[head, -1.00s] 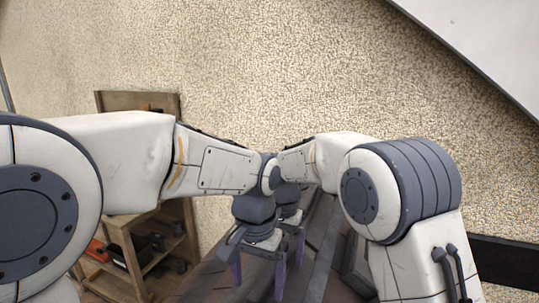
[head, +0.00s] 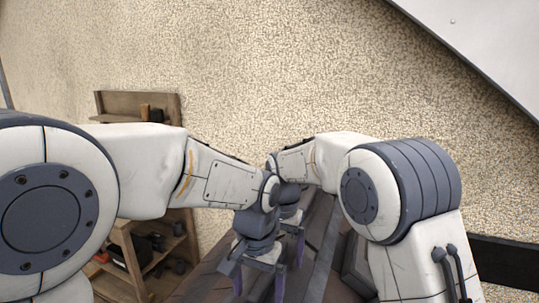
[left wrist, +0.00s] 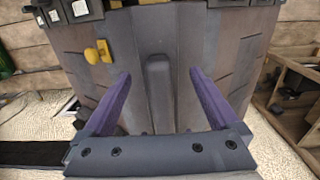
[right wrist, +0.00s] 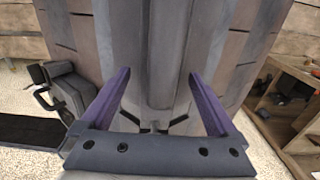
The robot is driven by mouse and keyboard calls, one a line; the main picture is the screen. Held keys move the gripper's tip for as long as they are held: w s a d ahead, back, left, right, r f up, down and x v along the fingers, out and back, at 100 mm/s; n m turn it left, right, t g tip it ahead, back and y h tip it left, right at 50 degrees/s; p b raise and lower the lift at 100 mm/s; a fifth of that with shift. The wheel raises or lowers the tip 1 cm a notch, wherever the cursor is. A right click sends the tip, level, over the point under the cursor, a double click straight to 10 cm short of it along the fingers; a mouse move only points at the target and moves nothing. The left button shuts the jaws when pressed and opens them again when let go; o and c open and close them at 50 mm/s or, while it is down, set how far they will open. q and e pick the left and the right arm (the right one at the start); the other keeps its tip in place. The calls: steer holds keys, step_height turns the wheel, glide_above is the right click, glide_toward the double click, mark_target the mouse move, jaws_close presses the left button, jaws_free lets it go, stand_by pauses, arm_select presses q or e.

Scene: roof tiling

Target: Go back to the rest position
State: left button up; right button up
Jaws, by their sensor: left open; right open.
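My left gripper (head: 259,284) hangs pointing down over the dark tiled roof in the head view, with its lower end near the picture's bottom edge. In the left wrist view its purple fingers (left wrist: 160,78) stand wide apart with nothing between them. My right gripper (head: 291,248) is partly hidden behind the left one in the head view. In the right wrist view its fingers (right wrist: 160,76) are also apart and empty. The roof (left wrist: 222,50) lies beyond both grippers, with a raised grey bar (left wrist: 160,92) running down its middle.
A wooden shelf (head: 128,250) with dark items stands at the left by the rough plaster wall (head: 260,70). A yellow knobbed tool (left wrist: 97,53) lies on the roof's left part. A pale sloped panel (head: 490,45) hangs upper right.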

arm_select(q)
step_height(320, 180, up, 6)
steer(key=shift+f, duration=0.25)
arm_select(e)
steer(key=shift+r, duration=0.45)
step_height(320, 180, up, 11)
steer(key=shift+f, duration=0.1)
step_height(320, 180, down, 12)
arm_select(q)
step_height(320, 180, down, 7)
steer(key=shift+r, duration=0.1)
step_height(320, 180, up, 9)
steer(key=p, duration=0.9)
arm_select(e)
step_height(320, 180, up, 10)
steer(key=shift+f, duration=0.15)
